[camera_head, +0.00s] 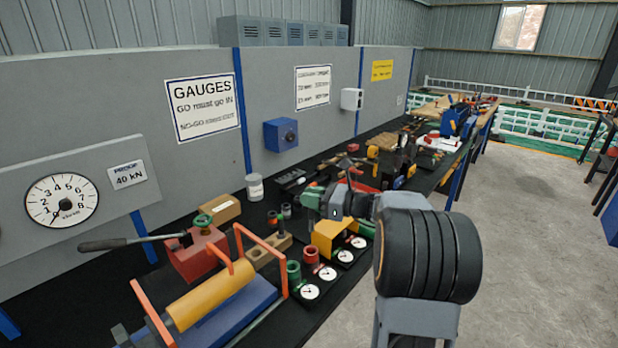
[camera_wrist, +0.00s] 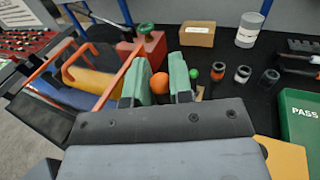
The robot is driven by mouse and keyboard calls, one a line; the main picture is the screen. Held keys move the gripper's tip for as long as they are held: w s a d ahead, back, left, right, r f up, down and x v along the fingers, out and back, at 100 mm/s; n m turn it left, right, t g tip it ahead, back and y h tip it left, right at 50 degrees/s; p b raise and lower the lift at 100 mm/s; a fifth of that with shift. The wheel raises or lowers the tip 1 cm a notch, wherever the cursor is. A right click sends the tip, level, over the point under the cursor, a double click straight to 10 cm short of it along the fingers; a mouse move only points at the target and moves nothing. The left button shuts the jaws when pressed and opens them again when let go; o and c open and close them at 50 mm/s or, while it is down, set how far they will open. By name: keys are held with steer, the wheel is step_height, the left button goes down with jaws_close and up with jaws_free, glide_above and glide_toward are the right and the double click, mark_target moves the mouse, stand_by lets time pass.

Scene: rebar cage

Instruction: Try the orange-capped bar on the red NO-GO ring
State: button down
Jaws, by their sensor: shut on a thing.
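My gripper (camera_head: 313,198) is above the black bench, its green fingers closed. In the head view I cannot make out the held bar. A red ring (camera_head: 311,256) stands on the bench, lower left of my gripper, behind a green ring (camera_head: 294,272). The red ring is apart from my gripper and I cannot pick it out in the wrist view. A green-capped bar (camera_wrist: 190,73) stands beside the right finger.
A wooden block (camera_head: 268,250) is left of the rings. White dials (camera_head: 310,292) lie in front of them, near a yellow box (camera_head: 334,236). A green PASS bin (camera_wrist: 300,120) is at right. Dark cylinders (camera_wrist: 243,74) stand behind. An orange-framed press (camera_head: 212,293) blocks the left.

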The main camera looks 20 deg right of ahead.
mark_target(311, 219)
steer(key=shift+s+r+n+g+y+p, duration=0.15)
steer(key=shift+r+n+g+y+p, duration=0.15)
steer(key=shift+g+y+p, duration=0.15)
steer(key=shift+a, duration=0.1)
steer(key=shift+f, duration=0.15)
steer(key=shift+f+b, duration=1.45)
steer(key=shift+f, duration=1.5)
steer(key=shift+f, duration=0.5)
steer(key=shift+f+b, duration=1.35)
steer(key=shift+f, duration=1.4)
steer(key=c, duration=0.9)
jaws_free()
steer(key=shift+c, duration=0.2)
steer(key=shift+s, duration=0.1)
